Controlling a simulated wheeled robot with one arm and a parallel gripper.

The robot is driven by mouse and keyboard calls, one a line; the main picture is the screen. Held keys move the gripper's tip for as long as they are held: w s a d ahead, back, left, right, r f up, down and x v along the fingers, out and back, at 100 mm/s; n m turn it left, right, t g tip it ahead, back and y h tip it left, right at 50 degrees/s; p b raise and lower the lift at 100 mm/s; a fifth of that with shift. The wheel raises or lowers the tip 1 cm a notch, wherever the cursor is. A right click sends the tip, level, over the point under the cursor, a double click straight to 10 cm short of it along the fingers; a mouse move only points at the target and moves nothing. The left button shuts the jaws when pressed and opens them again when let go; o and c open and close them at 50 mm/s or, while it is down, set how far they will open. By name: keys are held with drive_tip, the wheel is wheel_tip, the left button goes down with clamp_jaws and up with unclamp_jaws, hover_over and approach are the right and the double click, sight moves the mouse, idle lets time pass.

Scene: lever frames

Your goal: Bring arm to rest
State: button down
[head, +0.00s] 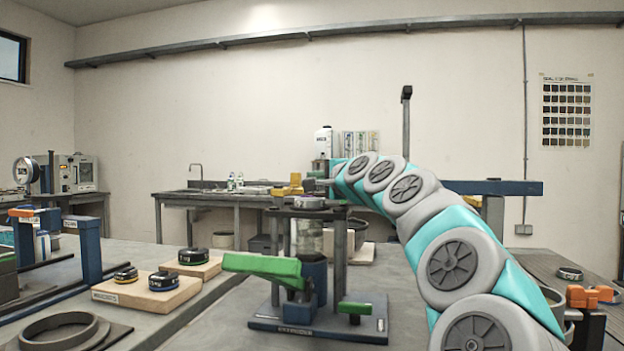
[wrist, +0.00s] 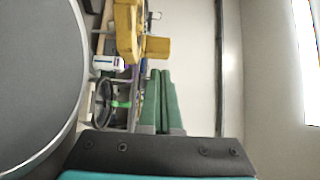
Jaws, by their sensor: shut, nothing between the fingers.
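My arm (head: 450,262) reaches from the lower right of the head view up and away to the middle, with its end near the lever frame. My gripper (wrist: 161,74) shows in the wrist view as two green fingers lying side by side, shut with nothing between them. In the head view the fingers are too small and covered to make out clearly. The lever frame with a green handle (head: 262,268) stands below and left of the arm's end, on a dark base plate (head: 318,326).
Wooden blocks (head: 146,291) with dark round pieces lie on the left of the table. A dark ring (head: 58,329) is at the lower left. An orange-handled fixture (head: 590,297) stands at the right, near the arm's lower links. Open air lies above the table.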

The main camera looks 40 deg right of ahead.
drive_tip(key=v, duration=0.6)
drive_tip(key=shift+s+a+f+b, duration=0.1)
drive_tip(key=shift+s+a+b, duration=0.1)
drive_tip(key=shift+s+b, duration=0.15)
